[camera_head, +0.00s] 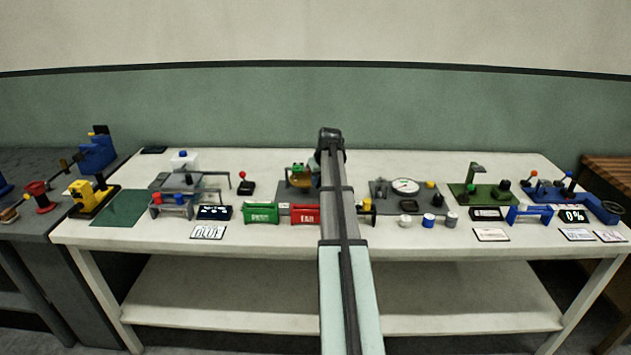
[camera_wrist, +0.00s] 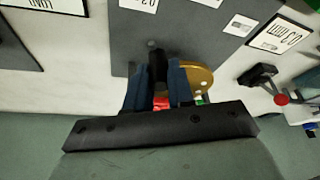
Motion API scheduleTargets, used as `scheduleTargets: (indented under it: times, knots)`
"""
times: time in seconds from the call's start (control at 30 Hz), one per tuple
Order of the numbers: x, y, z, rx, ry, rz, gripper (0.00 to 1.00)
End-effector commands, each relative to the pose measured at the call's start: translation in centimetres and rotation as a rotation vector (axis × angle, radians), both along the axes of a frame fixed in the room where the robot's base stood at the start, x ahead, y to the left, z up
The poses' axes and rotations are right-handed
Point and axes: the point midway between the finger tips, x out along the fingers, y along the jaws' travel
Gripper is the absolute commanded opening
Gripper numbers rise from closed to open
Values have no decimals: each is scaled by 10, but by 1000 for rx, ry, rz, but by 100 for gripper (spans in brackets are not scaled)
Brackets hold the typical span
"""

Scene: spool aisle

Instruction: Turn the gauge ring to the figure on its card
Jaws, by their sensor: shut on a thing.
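A round brass disc with pale spots, which I take for the gauge ring (camera_wrist: 203,82), shows in the wrist view just right of my fingers. My gripper (camera_wrist: 158,82) has its two blue fingers closed about a dark upright part at this disc. How that part joins the disc is hidden by the fingers. In the head view the brass piece (camera_head: 299,178) stands on a grey plate just left of my arm, which hides my fingertips.
In the head view a green bin (camera_head: 261,213) and a red bin (camera_head: 305,214) stand in front of the brass piece. A white dial (camera_head: 405,186) is right of my arm. A red-knobbed lever (camera_head: 245,184) stands to the left. The table's back strip is mostly clear.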

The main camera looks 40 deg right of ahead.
Motion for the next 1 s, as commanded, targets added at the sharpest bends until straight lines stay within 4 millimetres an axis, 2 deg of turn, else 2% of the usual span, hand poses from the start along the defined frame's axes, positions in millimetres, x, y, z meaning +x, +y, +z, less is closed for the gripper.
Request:
scheduleTargets:
  times: [0.6, 0.63, 0.87, 1.0]
  knots:
    - [0, -7, 0, -3, -1, -5, 0]
    - [0, -7, 0, -3, -1, -5, 24]
    - [0, -6, 0, -2, 0, -4, 46]
    - [0, -5, 0, -1, -1, -4, 48]
